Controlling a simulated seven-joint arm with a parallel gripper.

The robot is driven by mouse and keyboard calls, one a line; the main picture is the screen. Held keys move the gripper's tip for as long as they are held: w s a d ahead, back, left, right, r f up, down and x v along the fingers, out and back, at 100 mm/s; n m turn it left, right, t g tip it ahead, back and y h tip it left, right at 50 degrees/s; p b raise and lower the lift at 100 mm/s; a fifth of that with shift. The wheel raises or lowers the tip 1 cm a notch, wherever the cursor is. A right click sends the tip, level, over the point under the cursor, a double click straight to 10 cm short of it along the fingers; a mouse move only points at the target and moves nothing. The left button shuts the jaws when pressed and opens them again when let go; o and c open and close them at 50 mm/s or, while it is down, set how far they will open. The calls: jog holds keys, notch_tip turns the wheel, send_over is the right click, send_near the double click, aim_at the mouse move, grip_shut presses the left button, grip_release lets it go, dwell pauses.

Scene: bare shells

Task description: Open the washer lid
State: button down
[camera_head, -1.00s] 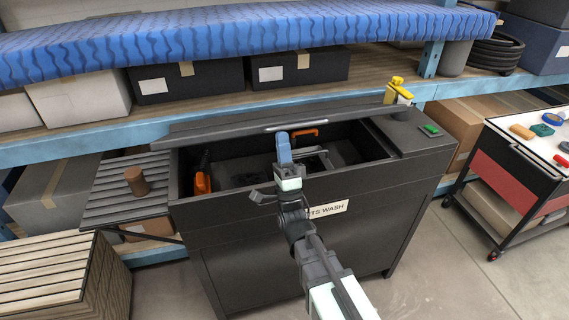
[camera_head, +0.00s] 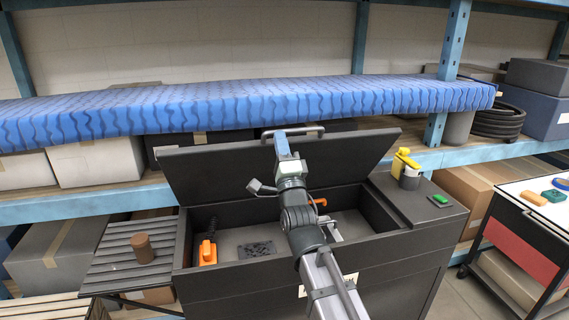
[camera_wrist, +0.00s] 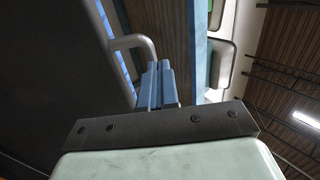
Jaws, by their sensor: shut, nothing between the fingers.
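The washer is a dark box (camera_head: 250,290) with its lid (camera_head: 215,170) raised and tilted back, so the basin shows. The lid carries a pale bar handle (camera_head: 310,130) at its top edge. My gripper (camera_head: 281,140) is up at the lid's top edge by the handle, its blue fingers shut with nothing between them.
The basin holds an orange item (camera_head: 207,252) and a dark grate (camera_head: 257,250). A yellow-topped bottle (camera_head: 408,172) and a green button (camera_head: 440,200) sit on the right ledge. A shelf with a blue mat (camera_head: 230,108) runs behind the lid. A slatted side table (camera_head: 120,272) stands left.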

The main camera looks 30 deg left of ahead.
jog(key=w+a+r+g+h, duration=0.1)
jog(key=w+a+r, duration=0.1)
jog(key=w+a+r+g, duration=0.1)
jog(key=w+a+r, duration=0.1)
jog(key=w+a, duration=0.1)
jog(key=shift+a+r+g+h, duration=0.3)
jog(key=shift+r+g+h, duration=0.1)
jog(key=w+a+r+g+h, duration=0.2)
jog(key=w+a+r+h, duration=0.1)
jog(key=w+a, duration=0.4)
jog(key=shift+w+a+r+g+h, duration=0.2)
jog(key=shift+w+a+g+h, duration=0.1)
jog(key=shift+w, duration=0.3)
